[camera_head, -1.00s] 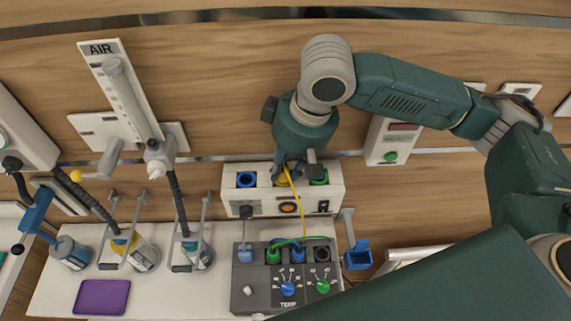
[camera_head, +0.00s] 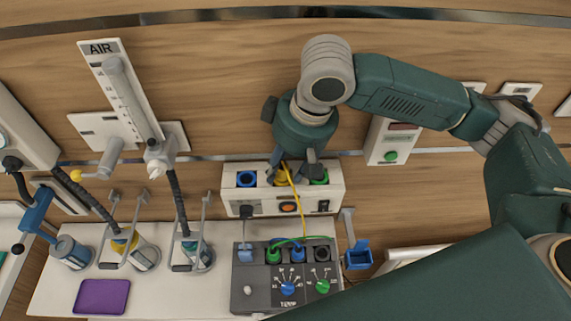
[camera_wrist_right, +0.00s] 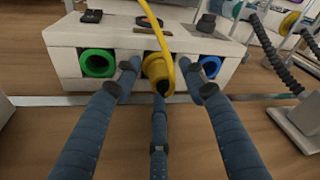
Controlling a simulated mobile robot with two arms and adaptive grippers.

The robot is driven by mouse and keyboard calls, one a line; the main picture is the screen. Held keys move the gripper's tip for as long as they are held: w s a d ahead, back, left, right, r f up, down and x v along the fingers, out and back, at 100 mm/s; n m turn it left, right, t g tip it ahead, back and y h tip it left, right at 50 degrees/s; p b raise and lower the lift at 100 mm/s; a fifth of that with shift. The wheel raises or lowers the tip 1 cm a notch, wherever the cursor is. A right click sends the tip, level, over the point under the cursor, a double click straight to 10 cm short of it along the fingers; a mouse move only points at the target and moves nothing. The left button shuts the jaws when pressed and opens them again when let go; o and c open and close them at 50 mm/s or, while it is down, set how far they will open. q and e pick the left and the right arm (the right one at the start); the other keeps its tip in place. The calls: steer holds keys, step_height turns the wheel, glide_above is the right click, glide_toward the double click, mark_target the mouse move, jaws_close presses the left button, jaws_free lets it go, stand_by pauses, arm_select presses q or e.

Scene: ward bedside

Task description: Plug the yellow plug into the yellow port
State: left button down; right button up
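The wall box (camera_head: 235,207) has a blue port (camera_head: 246,179) on the left and a green port (camera_head: 319,177) on the right. The yellow plug (camera_wrist_right: 157,68) is at the middle position, where it covers the yellow port; how deep it sits I cannot tell. Its yellow cable (camera_head: 299,203) arcs down across the box front. My right gripper (camera_head: 296,172) is in front of the box, its fingers spread on either side of the plug. In the wrist view, the right gripper's fingers (camera_wrist_right: 165,84) stand apart from the plug. My left gripper is out of view.
Below is a dark control unit (camera_head: 262,300) with green and blue plugs and dials. A purple tray (camera_head: 102,297) and bottles in holders (camera_head: 143,254) are at the left. A blue holder (camera_head: 358,257) hangs right of the unit.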

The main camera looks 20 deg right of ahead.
steer(key=v, duration=1.2)
steer(key=shift+s+f, duration=0.1)
